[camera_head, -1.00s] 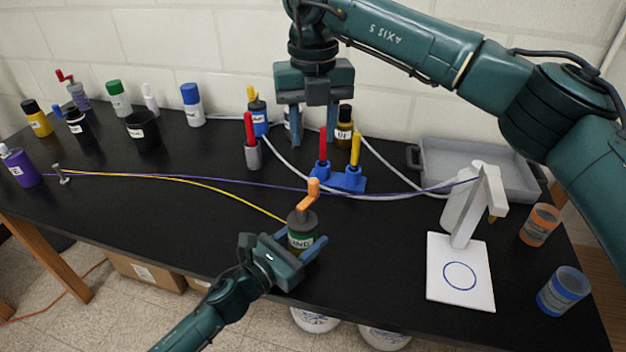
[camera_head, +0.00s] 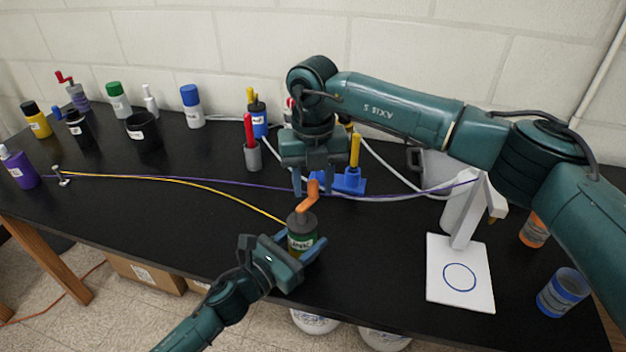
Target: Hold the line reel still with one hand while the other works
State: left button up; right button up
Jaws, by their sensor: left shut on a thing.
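The line reel (camera_head: 302,223) is a dark, labelled cylinder with an orange crank (camera_head: 308,198) on top. It stands upright near the front of the black table. My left gripper (camera_head: 306,250) is shut on its lower body from the front. My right gripper (camera_head: 318,184) points down just above and behind the crank. Its two fingers are apart with nothing held between them, and the crank's knob shows close to the fingertips. I cannot tell whether they touch. A yellow line (camera_head: 200,184) runs from the reel leftward to a small metal post (camera_head: 61,176).
A purple line (camera_head: 400,196) crosses behind the reel to a white stand (camera_head: 462,268) at right. A blue holder (camera_head: 349,183) with a yellow-handled tool is partly behind my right gripper. Several bottles and cups line the back left. A blue-banded cup (camera_head: 562,292) stands front right.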

grip_shut()
dwell(0.4)
jog(key=shift+w+a+n, duration=0.1)
jog(key=shift+a+n, duration=0.3)
jog(key=shift+n, duration=0.9)
jog(key=shift+w+a+n, duration=0.15)
jog(key=shift+a+n, duration=0.25)
jog(key=shift+n, duration=0.9)
jog(key=shift+w+a+n, duration=0.1)
jog(key=shift+a+n, duration=0.3)
jog(key=shift+n, duration=0.9)
grip_release()
